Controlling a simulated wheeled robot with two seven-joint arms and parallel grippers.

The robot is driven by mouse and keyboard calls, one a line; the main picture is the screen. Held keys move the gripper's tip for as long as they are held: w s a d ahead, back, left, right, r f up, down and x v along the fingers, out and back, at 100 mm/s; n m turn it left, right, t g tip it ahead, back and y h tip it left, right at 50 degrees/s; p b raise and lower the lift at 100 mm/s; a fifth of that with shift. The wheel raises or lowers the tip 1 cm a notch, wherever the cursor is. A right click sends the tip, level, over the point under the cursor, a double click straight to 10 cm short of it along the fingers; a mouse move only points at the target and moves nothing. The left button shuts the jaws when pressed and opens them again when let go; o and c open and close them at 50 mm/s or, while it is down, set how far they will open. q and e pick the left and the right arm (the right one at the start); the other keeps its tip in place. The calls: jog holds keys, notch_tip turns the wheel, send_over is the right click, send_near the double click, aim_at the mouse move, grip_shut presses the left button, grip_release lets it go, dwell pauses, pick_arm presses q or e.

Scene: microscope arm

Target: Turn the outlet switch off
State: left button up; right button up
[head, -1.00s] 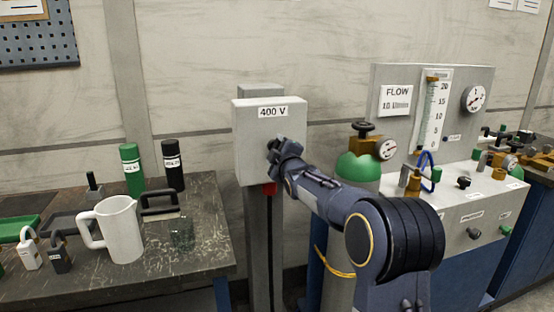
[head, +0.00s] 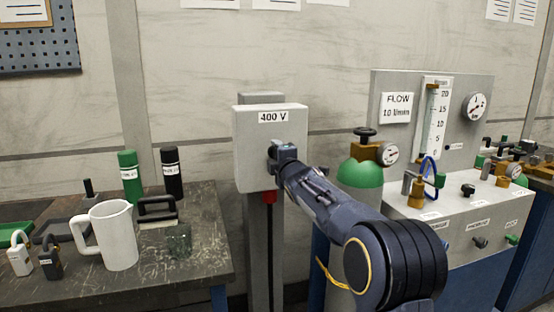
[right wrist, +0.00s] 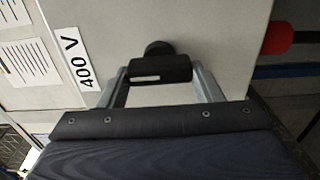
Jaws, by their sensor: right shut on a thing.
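The outlet box (head: 250,140) is a grey box labelled "400 V", mounted on a post. Its switch is a black knob (right wrist: 160,66) with a white mark, seen on the box face in the right wrist view. My right gripper (head: 280,156) is at the front of the box, and its fingers (right wrist: 161,84) lie on either side of the knob's bar, shut on it. In the head view the gripper mostly hides the knob. My left gripper is not in view.
A red plug (head: 269,196) with a dark cable hangs under the box. A workbench (head: 205,270) with a white mug (head: 118,238), bottles and padlocks stands at left. A green-topped gas cylinder (head: 360,173) and a flow panel (head: 400,135) stand at right.

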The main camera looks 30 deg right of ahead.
jog(key=o, duration=1)
jog(key=b+v, duration=0.4)
jog(key=v, duration=0.3)
jog(key=shift+s, duration=0.4)
